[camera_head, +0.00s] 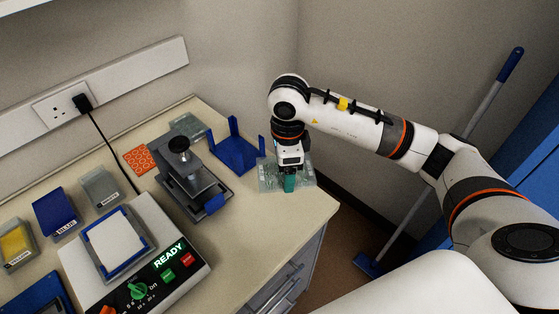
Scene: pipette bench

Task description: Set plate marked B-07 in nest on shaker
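The shaker (170,262) is a white unit at the lower left with a lit READY display, a knob and green and red buttons. Its nest (148,250) is a grey-blue frame around a flat white surface, with no plate seen in it. My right gripper (289,182) points down with teal fingertips at a clear plate-like piece (268,181) near the bench's right corner. Its fingers overlap that piece, and I cannot tell whether they grip it. I cannot read the mark B-07 on anything. My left gripper is not in view.
Labelled boxes stand left: clear (101,186), blue (55,212), yellow (17,244). A grey press-like stand (192,178), an orange mat (139,160), a blue holder (236,150) and another clear plate (187,125) stand behind. The front bench top (250,225) is clear.

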